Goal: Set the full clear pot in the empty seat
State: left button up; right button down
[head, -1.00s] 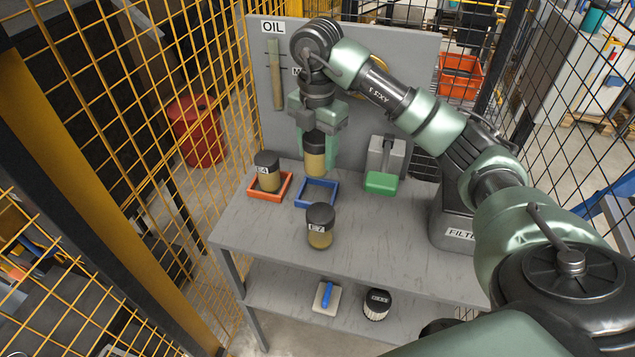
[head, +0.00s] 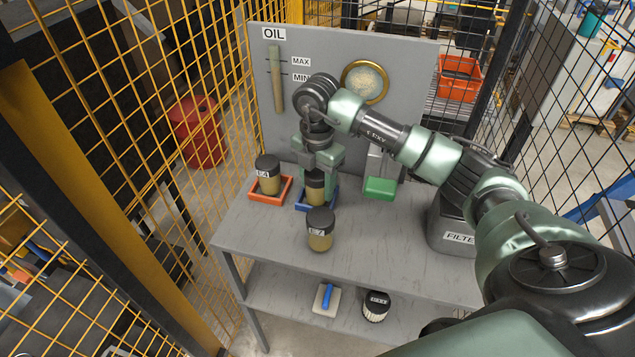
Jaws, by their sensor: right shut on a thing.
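A clear pot (head: 315,194) with a dark lid and yellow-brown contents is in my right gripper (head: 318,178), which is shut on it. The pot is upright, at the blue square seat (head: 301,206) on the grey bench. The seat's rim shows around its lower part; I cannot tell whether its base touches the bench. The gripper hides most of the lid. A similar pot marked E4 (head: 269,183) stands in the orange-red seat (head: 254,195) to the left. Another labelled pot (head: 320,238) stands on the bare bench in front. My left gripper is not in view.
A grey back panel (head: 300,125) with an oil gauge stands behind. A green-fronted thing (head: 380,189) and a grey filter box (head: 450,225) are to the right. A blue-handled tool (head: 327,297) and a dark-topped filter (head: 376,305) lie on the lower shelf. The bench's front right is clear.

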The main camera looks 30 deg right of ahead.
jog(key=c, duration=0.6)
grip_release()
notch_tip(320, 180, up, 11)
jog(key=shift+r+b, duration=0.15)
jog(key=shift+b, duration=0.5)
jog(key=shift+r, duration=0.45)
